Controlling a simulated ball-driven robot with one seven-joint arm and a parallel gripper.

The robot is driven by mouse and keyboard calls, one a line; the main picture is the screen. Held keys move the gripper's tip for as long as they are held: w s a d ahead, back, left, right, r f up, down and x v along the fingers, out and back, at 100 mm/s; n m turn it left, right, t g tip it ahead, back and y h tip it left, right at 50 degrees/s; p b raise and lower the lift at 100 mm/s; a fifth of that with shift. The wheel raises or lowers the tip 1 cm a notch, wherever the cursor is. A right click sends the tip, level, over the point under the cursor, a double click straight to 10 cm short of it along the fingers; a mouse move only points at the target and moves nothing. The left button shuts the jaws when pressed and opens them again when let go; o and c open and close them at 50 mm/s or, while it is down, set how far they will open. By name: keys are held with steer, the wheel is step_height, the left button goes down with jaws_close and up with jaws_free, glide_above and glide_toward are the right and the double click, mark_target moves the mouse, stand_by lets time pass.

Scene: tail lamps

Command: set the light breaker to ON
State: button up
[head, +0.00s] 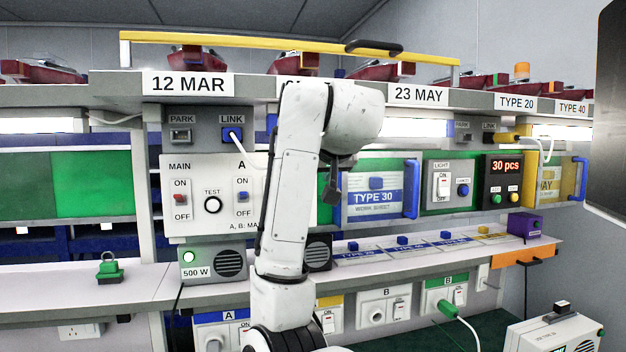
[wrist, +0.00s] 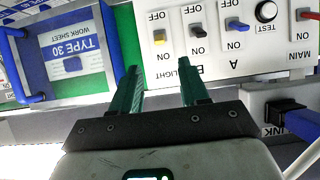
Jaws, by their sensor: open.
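In the wrist view, which is upside down, the white breaker panel (wrist: 270,65) carries a row of small levers. The light breaker (wrist: 163,31) has a yellow lever at the end of the row, with OFF above it and ON below it in the picture. Its lever looks nearer OFF, but the slant makes this hard to judge. My gripper (wrist: 158,68) is open and empty, its two green fingers apart just short of the yellow lever. I see no contact. In the head view my arm hides the light breaker and most of the gripper.
Beside the yellow lever are a black lever (wrist: 199,30) and a blue lever (wrist: 237,27). A blue-handled TYPE 30 frame (wrist: 75,45) is on the other side. In the head view, a separate LIGHT wall switch (head: 443,187) is farther right. A shelf (head: 430,250) runs below.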

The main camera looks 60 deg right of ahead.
steer(key=shift+f, duration=0.1)
stand_by(0.5)
steer(key=w+a+f+n+g+y, duration=0.1)
steer(key=w+a+f+n, duration=0.2)
steer(key=f, duration=0.8)
steer(key=w+a+f+y, duration=0.2)
steer(key=w+a+f, duration=0.15)
steer(key=f, duration=0.75)
steer(key=s+a+f+n+g+y+b, duration=0.1)
steer(key=a+f, duration=0.4)
steer(key=f, duration=0.4)
steer(key=s+a+f+n+y+b, duration=0.1)
steer(key=a+f, duration=0.3)
steer(key=f, duration=0.4)
steer(key=s+a+f+n+g+y, duration=0.2)
steer(key=s+a+f, duration=0.6)
steer(key=s+f, duration=0.3)
steer(key=s+a+f+n+g+y, duration=0.2)
steer(key=s+a+f+g, duration=0.1)
steer(key=s+a+f, duration=0.6)
steer(key=s+f, duration=0.3)
steer(key=f, duration=0.1)
steer(key=shift+f+b, duration=0.2)
steer(key=shift+b, duration=0.15)
steer(key=shift+s+a, duration=0.1)
